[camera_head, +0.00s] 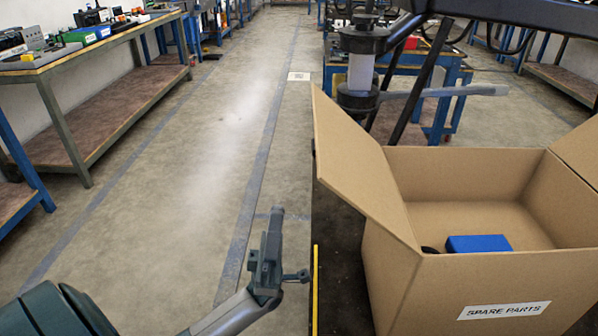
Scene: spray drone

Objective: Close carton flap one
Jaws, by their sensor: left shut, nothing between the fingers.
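An open brown carton (482,292) labelled "SPARE PARTS" (503,310) stands at the right, cut off by the frame edge. Its left flap (362,165) stands up and leans outward to the left. Another flap (583,150) shows at the right edge, also open. Which one is flap one, I cannot tell. My left gripper (277,213) is shut and empty, pointing up, left of the carton and apart from the left flap. My right gripper is not in view.
Inside the carton lie a blue box (478,244) and a dark item, partly hidden. A drone's dark arm and motor (362,40) reach over behind the carton. Workbenches (100,50) line the left wall. The floor (190,180) left of my gripper is clear.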

